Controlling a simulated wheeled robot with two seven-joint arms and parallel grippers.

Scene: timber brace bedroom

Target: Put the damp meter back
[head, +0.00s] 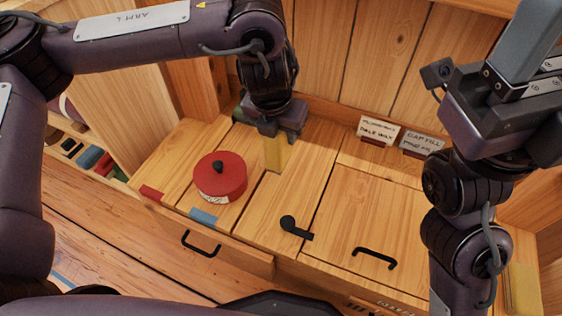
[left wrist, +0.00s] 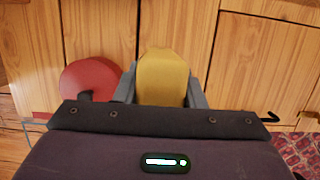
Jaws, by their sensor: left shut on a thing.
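A yellow block-shaped thing (head: 277,153), which I take for the damp meter, is between the fingers of my left gripper (head: 279,134). The gripper points down and is shut on it. The left wrist view shows its rounded yellow face (left wrist: 163,78) between the two grey fingers. It is over the wooden top, right of the red round tin; I cannot tell whether its lower end touches the wood. My right gripper (head: 535,55) is raised at the upper right, partly out of the picture; its jaw opening is unclear.
A red round tin with a black knob (head: 220,177) stands close left of the held thing. A black lever (head: 295,228) and a black handle (head: 374,258) are on the wooden panels (head: 372,215). Two label cards (head: 378,130) stand at the back. Another yellow thing (head: 521,289) is at the lower right.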

